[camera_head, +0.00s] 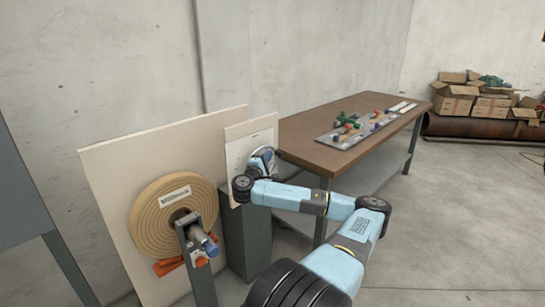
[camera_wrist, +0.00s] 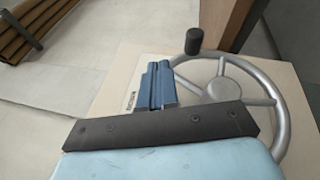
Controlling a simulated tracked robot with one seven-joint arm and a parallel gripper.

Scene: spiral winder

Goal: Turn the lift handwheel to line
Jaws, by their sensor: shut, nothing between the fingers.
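The lift handwheel (camera_wrist: 276,103) is a grey metal wheel with spokes, a hub and a black knob (camera_wrist: 194,41) on its rim. It is mounted on a pale panel (camera_wrist: 119,72), seen close up in the wrist view. My gripper (camera_wrist: 158,68) is shut and empty, its blue fingers side by side near the left part of the wheel rim, left of and below the knob. I cannot tell whether they touch the rim. In the head view the wheel (camera_head: 267,155) is mostly hidden behind my arm's end. No line mark is clear in either view.
A large tan coil (camera_head: 150,222) on a pale board stands left of the wheel's grey pedestal (camera_head: 256,240). A brown table (camera_head: 300,130) with a tray of small parts (camera_head: 333,142) stands right behind. Cardboard boxes (camera_head: 456,100) lie on a rusty pipe at the far right. The right floor is clear.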

